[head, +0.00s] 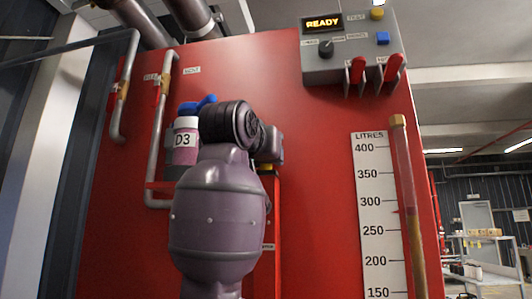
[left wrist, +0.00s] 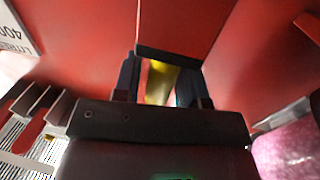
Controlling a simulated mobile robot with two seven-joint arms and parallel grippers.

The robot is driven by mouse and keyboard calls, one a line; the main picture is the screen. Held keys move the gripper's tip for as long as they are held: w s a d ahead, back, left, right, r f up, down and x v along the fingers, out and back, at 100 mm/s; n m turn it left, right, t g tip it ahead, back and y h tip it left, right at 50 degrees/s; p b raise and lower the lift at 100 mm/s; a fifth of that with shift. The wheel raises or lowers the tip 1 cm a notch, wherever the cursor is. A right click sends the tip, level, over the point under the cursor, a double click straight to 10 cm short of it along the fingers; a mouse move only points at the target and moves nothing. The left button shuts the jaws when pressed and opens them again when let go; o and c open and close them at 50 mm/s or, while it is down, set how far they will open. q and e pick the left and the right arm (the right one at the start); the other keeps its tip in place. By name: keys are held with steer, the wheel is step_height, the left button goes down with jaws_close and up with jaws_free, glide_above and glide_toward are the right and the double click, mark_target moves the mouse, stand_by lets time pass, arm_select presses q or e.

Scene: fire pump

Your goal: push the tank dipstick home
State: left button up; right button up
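The dipstick cannot be made out in the head view; my purple-grey arm covers the middle of the red panel (head: 315,190) there, and its gripper is hidden behind the arm. In the left wrist view my left gripper (left wrist: 160,88) has its two dark fingers apart, with a yellow piece (left wrist: 160,82) between them. It may be the dipstick's handle. A dark bar (left wrist: 170,55) crosses just beyond the fingertips. I cannot tell whether the fingers press on the yellow piece. My right gripper is in neither view.
A litres scale (head: 378,220) and a sight tube (head: 408,200) stand right of my arm. A pink canister marked D3 (head: 183,140) and grey pipes (head: 160,120) are at left. A control box reading READY (head: 350,45), with red levers, hangs at upper right.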

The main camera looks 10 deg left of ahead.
arm_select(q)
steer(key=shift+o, duration=0.8)
steer(key=shift+r, duration=0.1)
steer(key=shift+s+a+r, duration=0.1)
steer(key=shift+s, duration=0.15)
steer(key=s+a, duration=0.1)
steer(key=s, duration=0.9)
steer(key=shift+s+a+b, duration=0.15)
steer(key=shift+a+b, duration=0.1)
steer(key=shift+b, duration=0.1)
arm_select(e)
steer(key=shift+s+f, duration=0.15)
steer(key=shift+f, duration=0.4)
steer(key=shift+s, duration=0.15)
